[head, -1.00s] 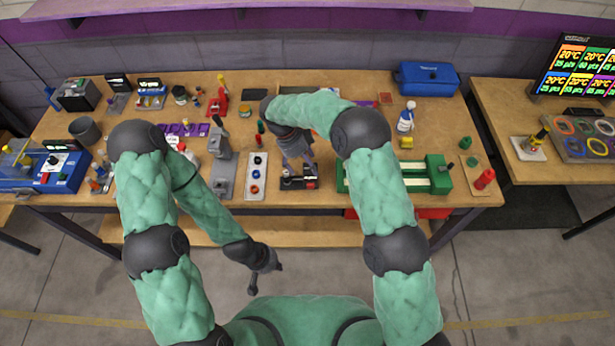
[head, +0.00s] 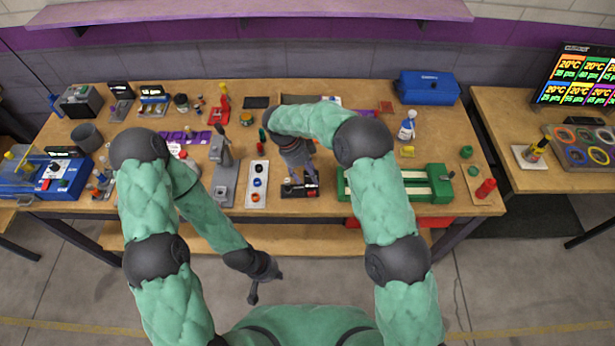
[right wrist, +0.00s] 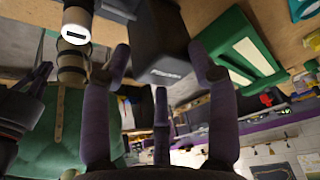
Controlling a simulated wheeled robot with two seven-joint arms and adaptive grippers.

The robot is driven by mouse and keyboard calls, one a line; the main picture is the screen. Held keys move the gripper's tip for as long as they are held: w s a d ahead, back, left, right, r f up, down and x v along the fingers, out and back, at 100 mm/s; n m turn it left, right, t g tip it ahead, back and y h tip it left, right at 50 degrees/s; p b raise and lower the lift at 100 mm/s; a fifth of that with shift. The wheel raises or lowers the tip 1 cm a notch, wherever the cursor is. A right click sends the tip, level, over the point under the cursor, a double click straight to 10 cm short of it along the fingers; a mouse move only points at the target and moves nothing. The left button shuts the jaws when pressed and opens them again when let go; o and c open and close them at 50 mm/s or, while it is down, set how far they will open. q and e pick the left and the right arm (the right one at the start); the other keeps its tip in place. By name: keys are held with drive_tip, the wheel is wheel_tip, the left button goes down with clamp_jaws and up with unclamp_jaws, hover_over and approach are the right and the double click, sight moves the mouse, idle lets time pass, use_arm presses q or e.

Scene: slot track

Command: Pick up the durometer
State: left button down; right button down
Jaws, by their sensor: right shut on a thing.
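In the right wrist view, a dark block with small pale lettering, apparently the durometer (right wrist: 160,50), sits between the fingertips of my right gripper (right wrist: 162,75). The right gripper is shut on it. In the head view, my right gripper (head: 302,178) is over a small black tray (head: 300,191) at the front middle of the table, and its fingers and wrist hide most of the held thing. My left gripper (head: 265,285) hangs empty in front of the table, below its edge, with its fingers apart.
A white strip with colored rings (head: 257,185) and a grey stand (head: 224,185) are left of the tray. A green slotted machine (head: 430,184) is close on the right. A spray bottle (head: 408,125) and a blue case (head: 428,88) are farther back.

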wheel_tip(320, 180, up, 3)
drive_tip(key=shift+w+f, duration=0.1)
drive_tip(key=shift+f, duration=0.05)
drive_tip(key=s+r, duration=1)
drive_tip(key=s, duration=0.4)
drive_tip(key=shift+p, duration=0.3)
drive_tip(key=shift+w+f+b, duration=1.1)
drive_tip(key=shift+w+f, duration=0.95)
drive_tip(key=shift+w, duration=0.25)
drive_tip(key=shift+w+f+b, duration=1.05)
drive_tip(key=shift+w+f, duration=1.05)
drive_tip(key=shift+w, duration=0.25)
drive_tip(key=shift+w+f+b, duration=1.1)
drive_tip(key=shift+w+f, duration=0.95)
drive_tip(key=shift+w, duration=0.25)
